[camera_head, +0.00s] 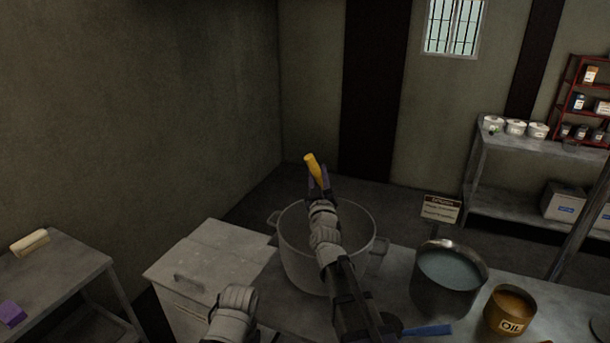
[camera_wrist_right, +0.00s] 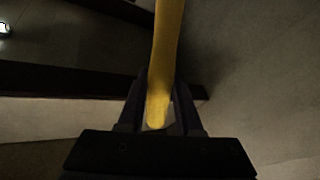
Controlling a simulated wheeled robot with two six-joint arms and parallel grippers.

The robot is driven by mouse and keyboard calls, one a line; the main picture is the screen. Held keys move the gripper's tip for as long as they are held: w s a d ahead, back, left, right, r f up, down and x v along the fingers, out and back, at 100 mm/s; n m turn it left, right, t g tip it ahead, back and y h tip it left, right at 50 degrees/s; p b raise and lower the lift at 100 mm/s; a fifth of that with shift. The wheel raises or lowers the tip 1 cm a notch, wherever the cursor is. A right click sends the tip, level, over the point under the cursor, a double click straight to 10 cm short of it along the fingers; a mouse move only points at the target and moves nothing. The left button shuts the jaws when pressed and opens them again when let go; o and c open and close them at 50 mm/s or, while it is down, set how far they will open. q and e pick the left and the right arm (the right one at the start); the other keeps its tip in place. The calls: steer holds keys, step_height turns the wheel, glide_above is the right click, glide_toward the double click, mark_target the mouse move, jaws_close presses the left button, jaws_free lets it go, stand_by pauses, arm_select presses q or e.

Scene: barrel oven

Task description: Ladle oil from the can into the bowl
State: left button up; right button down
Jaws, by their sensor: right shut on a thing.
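My right gripper (camera_head: 318,182) is shut on a yellow handle (camera_head: 312,164), raised above the far rim of a large grey pot. In the right wrist view the yellow handle (camera_wrist_right: 167,50) runs up from between the jaws (camera_wrist_right: 160,110) and out of the top edge. Whether it ends in a ladle head I cannot tell. The brown can (camera_head: 511,312), marked OIL, stands at the lower right, apart from the gripper, with dark yellow content. I cannot clearly make out the bowl. My left gripper does not show; a grey arm part is at the bottom.
The large two-handled pot (camera_head: 300,271) is partly behind my right arm. A pot of bluish liquid (camera_head: 449,296) stands between it and the can. A blue object (camera_head: 428,331) lies on the counter. A white chest (camera_head: 208,268) is left; shelving (camera_head: 545,149) is back right.

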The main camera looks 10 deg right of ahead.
steer(key=d+m+h, duration=0.1)
steer(key=d+m, duration=0.1)
steer(key=m, duration=0.1)
steer(key=d+m+g+p, duration=0.1)
steer(key=d+m, duration=0.2)
steer(key=shift+g+h, duration=0.3)
steer(key=shift+h, duration=0.1)
arm_select(q)
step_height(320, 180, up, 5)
steer(key=p, duration=0.3)
arm_select(e)
steer(key=d+m, duration=0.2)
steer(key=d+m+g, duration=0.1)
steer(key=d+m, duration=0.1)
steer(key=m, duration=0.1)
steer(key=d+f+m+g, duration=0.1)
steer(key=d+m, duration=0.1)
steer(key=shift+w+m, duration=0.15)
steer(key=shift+m, duration=0.15)
